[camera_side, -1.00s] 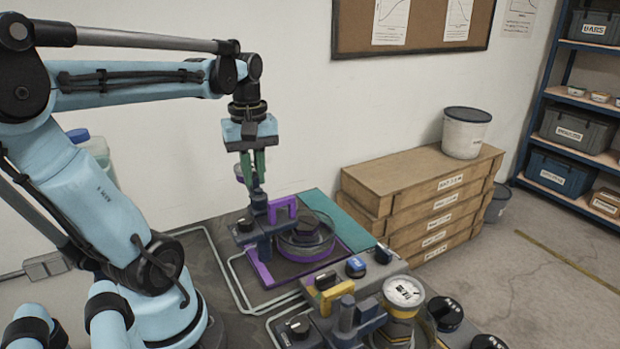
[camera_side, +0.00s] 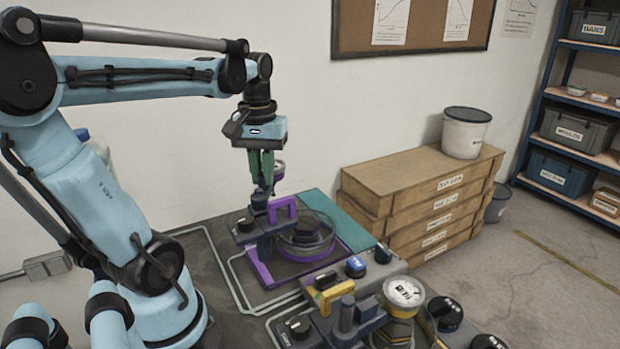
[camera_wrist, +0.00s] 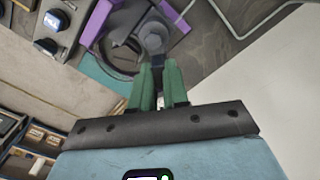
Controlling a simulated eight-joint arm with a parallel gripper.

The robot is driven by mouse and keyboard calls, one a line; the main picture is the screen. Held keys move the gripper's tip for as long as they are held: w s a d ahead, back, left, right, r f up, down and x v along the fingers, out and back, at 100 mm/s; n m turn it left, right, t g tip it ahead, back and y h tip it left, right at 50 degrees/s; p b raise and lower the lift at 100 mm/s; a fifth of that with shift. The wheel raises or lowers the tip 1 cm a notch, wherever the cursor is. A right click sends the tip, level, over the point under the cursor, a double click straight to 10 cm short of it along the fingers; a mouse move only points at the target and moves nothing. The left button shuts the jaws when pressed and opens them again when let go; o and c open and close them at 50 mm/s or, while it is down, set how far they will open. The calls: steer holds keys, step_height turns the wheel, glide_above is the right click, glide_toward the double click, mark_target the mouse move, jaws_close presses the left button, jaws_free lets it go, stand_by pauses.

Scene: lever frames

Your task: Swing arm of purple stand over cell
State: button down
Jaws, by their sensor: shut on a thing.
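The purple stand stands on a purple-edged plate (camera_side: 262,272), with a dark post (camera_side: 262,232) and a purple bracket (camera_side: 283,206). Its cell (camera_side: 318,238), a clear round dish with a dark piece inside, sits just right of the post. My gripper (camera_side: 262,184) is above the post, its green fingers shut on the stand's upper arm. In the wrist view the fingers (camera_wrist: 157,72) close near a grey round part (camera_wrist: 152,38) and hide much of the arm.
A second stand with a yellow bracket (camera_side: 333,295) and a white gauge (camera_side: 404,291) stands close in front. Black knobs (camera_side: 444,311) lie at its right. Wooden boxes (camera_side: 425,195) with a white bucket (camera_side: 465,132) are behind right.

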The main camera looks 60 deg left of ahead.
steer(key=d+m, duration=0.1)
steer(key=m, duration=0.2)
steer(key=w+m, duration=0.1)
steer(key=m, duration=0.2)
steer(key=d+m, duration=0.1)
steer(key=m, duration=0.3)
steer(key=shift+w+d, duration=0.2)
steer(key=shift+d, duration=0.15)
steer(key=shift+m, duration=0.3)
steer(key=c, duration=1.1)
jaws_free()
steer(key=shift+r, duration=0.1)
step_height(320, 180, up, 12)
steer(key=shift+f, duration=0.1)
